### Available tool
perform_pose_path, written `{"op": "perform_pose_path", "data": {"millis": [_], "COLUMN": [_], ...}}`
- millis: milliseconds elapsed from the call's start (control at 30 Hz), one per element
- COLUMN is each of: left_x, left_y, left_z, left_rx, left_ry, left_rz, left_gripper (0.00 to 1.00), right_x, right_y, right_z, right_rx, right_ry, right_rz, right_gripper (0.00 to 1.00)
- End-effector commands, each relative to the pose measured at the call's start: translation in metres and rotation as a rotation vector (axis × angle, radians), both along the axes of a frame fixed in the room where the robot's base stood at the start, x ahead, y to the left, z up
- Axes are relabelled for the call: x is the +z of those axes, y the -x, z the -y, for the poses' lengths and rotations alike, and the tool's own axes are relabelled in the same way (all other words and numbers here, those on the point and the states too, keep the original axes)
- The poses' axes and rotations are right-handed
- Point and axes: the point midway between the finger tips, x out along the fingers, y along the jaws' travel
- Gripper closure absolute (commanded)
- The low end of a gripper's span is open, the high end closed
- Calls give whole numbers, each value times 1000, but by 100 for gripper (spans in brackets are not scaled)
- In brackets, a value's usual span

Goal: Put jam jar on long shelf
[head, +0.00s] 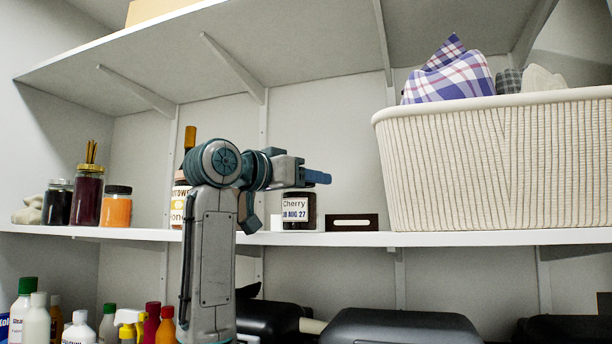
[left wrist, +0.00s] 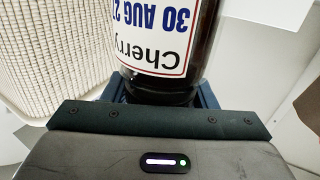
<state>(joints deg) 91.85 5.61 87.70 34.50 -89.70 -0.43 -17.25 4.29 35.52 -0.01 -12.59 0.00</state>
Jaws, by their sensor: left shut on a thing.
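The jam jar (head: 298,212) is dark, with a white label reading Cherry and a date. In the head view it shows just below my left gripper (head: 318,178), level with the long shelf (head: 450,239); I cannot tell whether its base touches the shelf. In the left wrist view the jar (left wrist: 165,75) appears upside down between the blue fingers, the label's top towards the gripper. The gripper is shut on it. The jar's top is hidden. My right gripper is in neither view.
A large woven basket (head: 500,165) holding cloth stands on the shelf at right. A dark slotted holder (head: 352,222) sits beside the jar. A honey bottle (head: 181,195) is partly behind my arm. Several jars, including an orange one (head: 116,208), stand at left.

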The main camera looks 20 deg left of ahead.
Motion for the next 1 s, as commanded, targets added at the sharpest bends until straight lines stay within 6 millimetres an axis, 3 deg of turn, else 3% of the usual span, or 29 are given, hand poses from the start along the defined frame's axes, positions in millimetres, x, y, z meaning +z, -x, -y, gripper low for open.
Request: {"op": "perform_pose_path", "data": {"millis": [267, 300, 400, 767, 1000], "left_x": [-4, -3, -3, 3, -6], "left_y": [0, 0, 0, 0, 33], "left_z": [0, 0, 0, 0, -19], "left_rx": [0, 0, 0, 0, 2], "left_ry": [1, 0, 0, 0, 0], "left_rz": [2, 0, 0, 0, 4], "left_gripper": [84, 42, 26, 26, 26], "right_x": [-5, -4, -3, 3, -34], "right_y": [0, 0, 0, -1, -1], "right_z": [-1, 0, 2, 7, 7], "right_rx": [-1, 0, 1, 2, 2], "right_ry": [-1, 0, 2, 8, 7], "right_rz": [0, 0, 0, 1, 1], "right_gripper": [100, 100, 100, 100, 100]}}
